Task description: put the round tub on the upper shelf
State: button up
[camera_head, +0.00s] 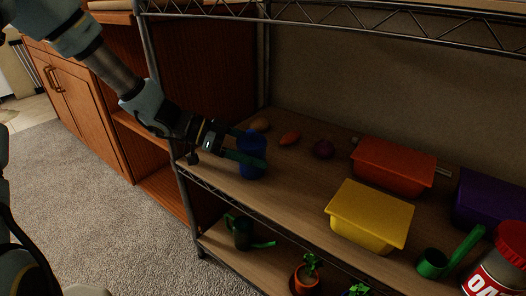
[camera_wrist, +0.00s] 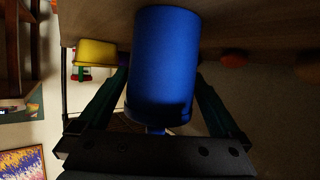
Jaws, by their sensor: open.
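A blue cylinder (camera_head: 252,168), which looks like the round tub, stands on the shelf board near its left end. It fills the middle of the wrist view (camera_wrist: 162,60), seen upside down. My gripper (camera_head: 251,148) reaches in from the left at the tub's height. Its two green fingers are open, one on each side of the tub; the wrist view shows slim gaps, so I see no firm grip. The upper shelf (camera_head: 340,22) has a wire truss edge along the top of the head view; its surface is hidden.
An orange tub (camera_head: 394,166), a yellow tub (camera_head: 370,215) and a purple tub (camera_head: 490,200) stand to the right. Vegetables (camera_head: 290,139) lie behind the blue tub. A green scoop (camera_head: 436,262) and an oats canister (camera_head: 497,270) are at front right. A metal post (camera_head: 165,110) stands left.

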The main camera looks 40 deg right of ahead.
jog(key=p+v, duration=0.2)
jog(key=v, duration=0.8)
jog(key=shift+f, duration=0.1)
